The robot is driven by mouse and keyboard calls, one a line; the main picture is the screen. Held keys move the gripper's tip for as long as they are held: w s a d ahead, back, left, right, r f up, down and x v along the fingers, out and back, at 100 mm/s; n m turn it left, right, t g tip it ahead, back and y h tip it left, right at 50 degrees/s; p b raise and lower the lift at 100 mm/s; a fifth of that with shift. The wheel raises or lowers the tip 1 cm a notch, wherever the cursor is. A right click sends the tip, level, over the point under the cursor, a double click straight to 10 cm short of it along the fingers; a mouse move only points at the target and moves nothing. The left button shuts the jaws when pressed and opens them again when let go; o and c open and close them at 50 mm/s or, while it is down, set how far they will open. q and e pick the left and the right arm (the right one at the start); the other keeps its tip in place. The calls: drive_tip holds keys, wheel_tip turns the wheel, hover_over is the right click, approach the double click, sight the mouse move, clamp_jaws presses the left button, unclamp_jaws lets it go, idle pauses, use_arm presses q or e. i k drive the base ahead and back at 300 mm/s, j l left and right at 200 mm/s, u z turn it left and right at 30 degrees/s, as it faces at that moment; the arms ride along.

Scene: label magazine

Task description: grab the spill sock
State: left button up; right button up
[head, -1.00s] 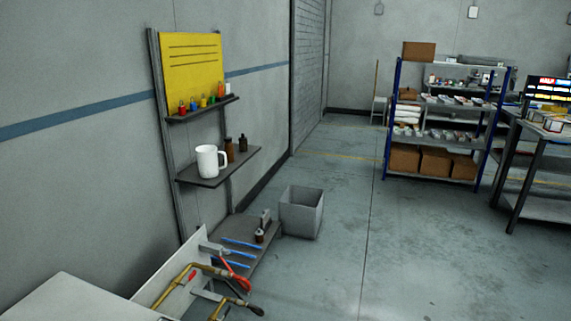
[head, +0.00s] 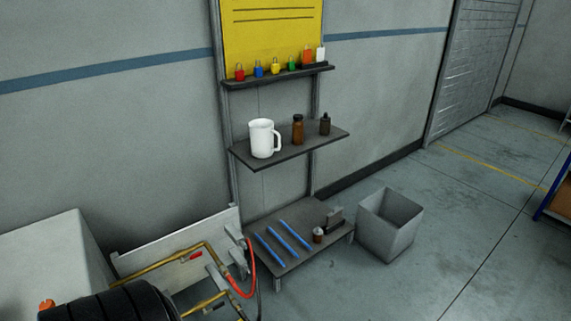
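I see nothing that I can clearly identify as a spill sock. Several thin blue rods (head: 283,241) lie side by side on the low dark shelf (head: 327,209) of the wall rack; I cannot tell what they are. A black ribbed object (head: 110,305) is cut off by the bottom edge at the lower left. Neither of my grippers is in view.
A white mug (head: 262,138) and two dark bottles (head: 298,130) stand on the middle shelf. Small coloured padlocks (head: 259,68) line the top shelf. A grey open bin (head: 390,224) stands right of the rack. Brass pipework (head: 190,252) is at lower left.

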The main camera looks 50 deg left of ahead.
sight(259, 238)
drive_tip(key=i+u, duration=0.45)
drive_tip(key=i+l+u, duration=0.15)
drive_tip(key=i+u, duration=0.3)
drive_tip(key=i, duration=0.15)
drive_tip(key=i+l+u, duration=0.45)
drive_tip(key=j, duration=0.1)
